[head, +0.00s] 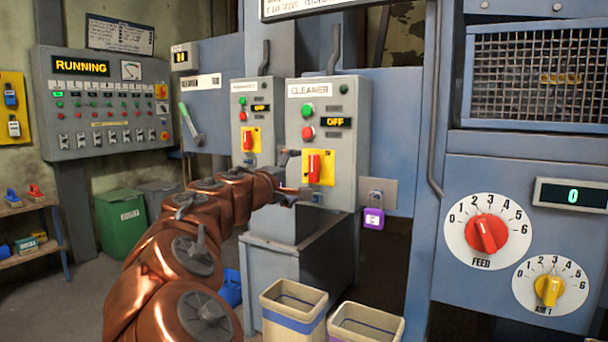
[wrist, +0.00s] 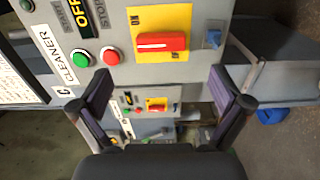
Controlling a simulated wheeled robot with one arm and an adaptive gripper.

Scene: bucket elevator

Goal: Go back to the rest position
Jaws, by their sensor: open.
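My gripper (head: 290,177) is in front of the grey CLEANER box (head: 294,120), beside its red switch handle (head: 314,167) on a yellow plate. The handle stands upright, and the display (head: 335,122) above it reads OFF. In the wrist view my gripper (wrist: 163,86) has its two dark fingers spread wide, with nothing between them. The red handle (wrist: 162,41) on its yellow plate shows beyond the fingertips, apart from them. My copper-coloured arm reaches from the bottom of the head view to the box.
A purple padlock (head: 373,218) hangs on a plate right of the box. A second switch box (head: 247,102) stands left of it. Two bins (head: 292,310) (head: 365,325) stand below on the right. A green bin (head: 122,225) and a shelf (head: 32,245) are at left, with open floor nearby.

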